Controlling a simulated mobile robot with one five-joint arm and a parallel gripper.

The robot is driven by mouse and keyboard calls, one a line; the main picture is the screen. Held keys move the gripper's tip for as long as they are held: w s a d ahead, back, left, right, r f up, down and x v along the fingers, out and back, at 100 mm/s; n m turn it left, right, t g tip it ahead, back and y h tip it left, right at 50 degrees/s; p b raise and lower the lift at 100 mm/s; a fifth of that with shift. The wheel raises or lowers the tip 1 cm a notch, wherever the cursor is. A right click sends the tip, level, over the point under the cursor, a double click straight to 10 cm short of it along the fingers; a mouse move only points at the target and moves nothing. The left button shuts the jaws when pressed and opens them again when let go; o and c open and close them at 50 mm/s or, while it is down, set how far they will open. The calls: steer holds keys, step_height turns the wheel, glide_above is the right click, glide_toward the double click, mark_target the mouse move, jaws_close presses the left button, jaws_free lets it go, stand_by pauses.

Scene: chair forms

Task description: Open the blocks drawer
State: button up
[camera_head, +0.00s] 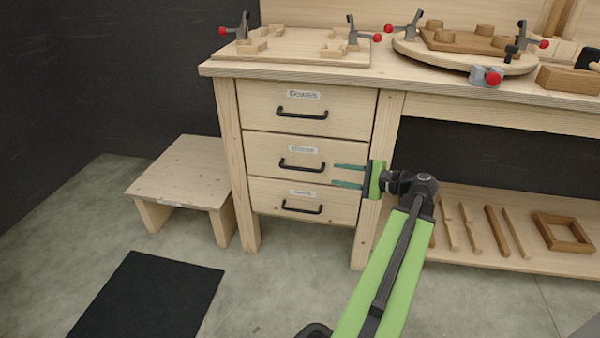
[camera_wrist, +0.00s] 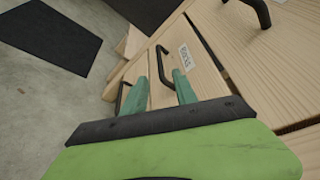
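The blocks drawer (camera_head: 270,157) is the middle one of three in the bench and is shut. Its label (camera_wrist: 187,55) looks like "Blocks" in the wrist view and is blurred in the head view. Its black bar handle (camera_head: 303,166) also shows in the wrist view (camera_wrist: 161,62), ahead of my fingers. My gripper (camera_head: 336,175) is open and empty, its two teal fingers apart one above the other, right of the handle in the head view. In the wrist view my gripper (camera_wrist: 159,76) has the handle partly behind one fingertip; I cannot tell whether they touch.
The top drawer (camera_head: 340,115) and bottom drawer (camera_head: 270,196) are shut, each with a black handle. A wooden step stool (camera_head: 185,170) stands left of the bench. A black mat (camera_head: 150,295) lies on the floor. A low shelf (camera_head: 475,255) with wooden pieces is at right.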

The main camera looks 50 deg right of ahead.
mark_target(304, 169)
steer(key=b+x, duration=0.3)
steer(key=x, duration=1.2)
steer(key=shift+w+f, duration=0.1)
steer(key=shift+w, duration=0.1)
jaws_close()
stand_by(0.5)
